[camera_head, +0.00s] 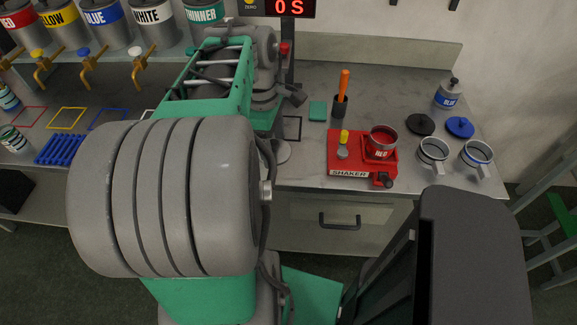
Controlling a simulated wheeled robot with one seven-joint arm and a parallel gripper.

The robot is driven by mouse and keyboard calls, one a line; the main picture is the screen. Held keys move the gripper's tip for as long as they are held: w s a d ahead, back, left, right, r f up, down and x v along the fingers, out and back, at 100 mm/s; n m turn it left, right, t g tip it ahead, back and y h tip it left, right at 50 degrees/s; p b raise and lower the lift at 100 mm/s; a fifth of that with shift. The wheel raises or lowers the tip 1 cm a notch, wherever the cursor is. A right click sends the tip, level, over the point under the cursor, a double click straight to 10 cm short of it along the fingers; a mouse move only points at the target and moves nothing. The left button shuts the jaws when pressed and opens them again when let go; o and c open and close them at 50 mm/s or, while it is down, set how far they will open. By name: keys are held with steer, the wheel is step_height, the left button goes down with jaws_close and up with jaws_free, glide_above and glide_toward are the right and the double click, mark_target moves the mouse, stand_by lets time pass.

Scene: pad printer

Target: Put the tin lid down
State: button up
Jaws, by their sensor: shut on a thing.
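My gripper (268,118) is at the far end of my arm, low over the middle of the worktop. My arm hides most of it, including the fingertips. It is shut on a pale grey disc, the tin lid (284,152), whose right part shows beside my arm. I cannot tell whether the lid touches the worktop. A red-labelled tin (382,142) stands open on the red shaker (345,171), with red ink showing inside. A dark square outline (292,128) is marked on the worktop just behind the lid.
An orange-handled tool stands in a dark holder (340,106) beside a teal block (317,111). Worktop (306,174) left of the shaker is clear.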

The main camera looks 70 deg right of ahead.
steer(key=s+a, duration=0.1)
steer(key=s, duration=1.2)
glide_above(298, 165)
step_height(298, 165, down, 10)
steer(key=shift+w+a, duration=0.15)
step_height(298, 165, down, 3)
steer(key=shift+w+r, duration=0.1)
steer(key=shift+f, duration=0.4)
steer(key=o, duration=1.3)
